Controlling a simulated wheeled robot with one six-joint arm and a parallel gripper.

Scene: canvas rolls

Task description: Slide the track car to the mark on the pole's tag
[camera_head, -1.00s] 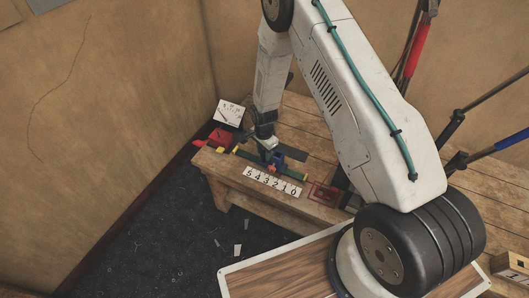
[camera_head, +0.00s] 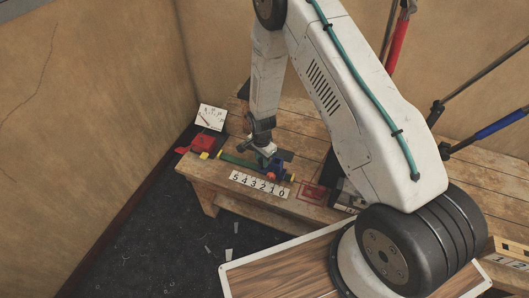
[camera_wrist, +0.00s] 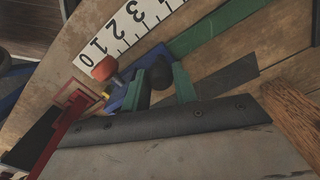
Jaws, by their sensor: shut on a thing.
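The track car is blue (camera_head: 279,163) with an orange knob (camera_head: 271,174). It sits on the green track (camera_head: 240,161), near the track's right end. In the wrist view the orange knob (camera_wrist: 105,68) is beside the 0 and 1 end of the white number strip (camera_wrist: 125,28). My gripper (camera_wrist: 160,85) is shut on the car's dark upright knob; its green fingers are on either side. The strip also shows in the head view (camera_head: 259,184), in front of the track. A white card (camera_head: 211,117) with small marks and a red line stands at the back left; I cannot read it.
The track lies on a wooden bench (camera_head: 215,178). A red thing (camera_head: 202,143) is by its left end. A red frame (camera_head: 312,191) lies on the bench to the right. Poles with red (camera_head: 397,45) and blue (camera_head: 500,124) grips rise at the right.

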